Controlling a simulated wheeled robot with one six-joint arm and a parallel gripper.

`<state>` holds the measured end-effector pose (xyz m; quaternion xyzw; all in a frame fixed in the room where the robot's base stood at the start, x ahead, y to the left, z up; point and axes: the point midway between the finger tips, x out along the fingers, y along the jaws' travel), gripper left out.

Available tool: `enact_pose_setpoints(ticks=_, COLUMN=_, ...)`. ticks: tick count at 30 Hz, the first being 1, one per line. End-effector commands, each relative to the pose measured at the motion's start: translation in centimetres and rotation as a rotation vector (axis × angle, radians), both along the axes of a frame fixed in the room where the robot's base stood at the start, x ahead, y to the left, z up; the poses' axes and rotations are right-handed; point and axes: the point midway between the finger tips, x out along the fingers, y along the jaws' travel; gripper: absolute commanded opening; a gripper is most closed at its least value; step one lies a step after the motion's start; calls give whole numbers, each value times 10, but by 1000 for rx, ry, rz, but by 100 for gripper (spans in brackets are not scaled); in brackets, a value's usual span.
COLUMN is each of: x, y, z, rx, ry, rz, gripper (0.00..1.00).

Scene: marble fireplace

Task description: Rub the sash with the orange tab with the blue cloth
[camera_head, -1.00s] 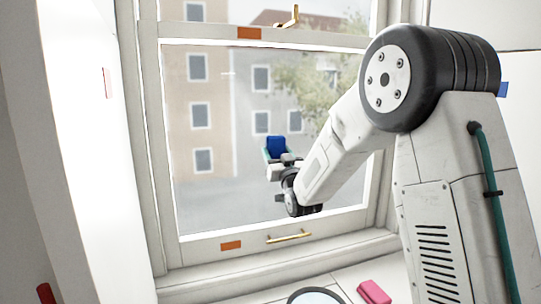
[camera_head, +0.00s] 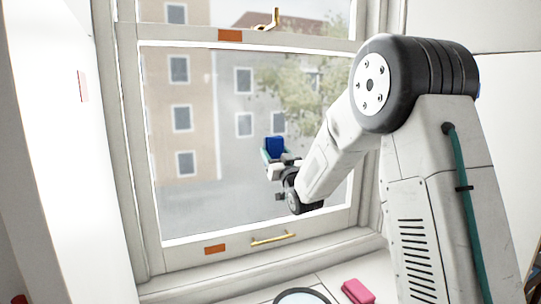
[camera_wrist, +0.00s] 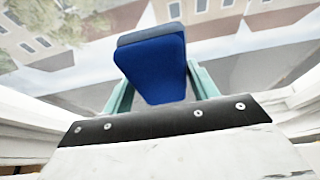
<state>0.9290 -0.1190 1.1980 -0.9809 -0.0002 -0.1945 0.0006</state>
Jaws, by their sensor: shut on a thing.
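The window sash (camera_head: 345,215) has a white frame around a large pane, with an orange tab (camera_head: 215,249) on its bottom rail beside a brass handle (camera_head: 273,238). Another orange tab (camera_head: 230,36) is on the rail at the top of the pane, near a brass latch. My gripper (camera_head: 275,155) is shut on the blue cloth (camera_head: 275,146), a thick folded pad, in front of the lower pane. In the wrist view the blue cloth (camera_wrist: 155,70) sits between the green fingers of my gripper (camera_wrist: 152,85). I cannot tell whether the cloth touches the glass.
A pink block (camera_head: 357,291) and a round pale-topped object (camera_head: 302,296) with a dark rim are on the white surface below the window. A white wall panel (camera_head: 75,150) stands at the left. The pane left of my gripper is unobstructed.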

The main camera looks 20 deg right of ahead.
Motion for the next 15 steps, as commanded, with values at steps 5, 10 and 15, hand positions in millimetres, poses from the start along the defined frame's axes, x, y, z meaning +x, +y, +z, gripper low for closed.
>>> enact_pose_setpoints(ticks=5, x=0, y=-16, z=0, rx=0, ry=1, rz=-2, gripper=40)
enact_pose_setpoints(ticks=10, x=-1, y=-21, z=0, rx=0, ry=1, rz=0, gripper=40)
enact_pose_setpoints(ticks=15, x=-1, y=-31, z=0, rx=-1, ry=0, rz=-1, gripper=40)
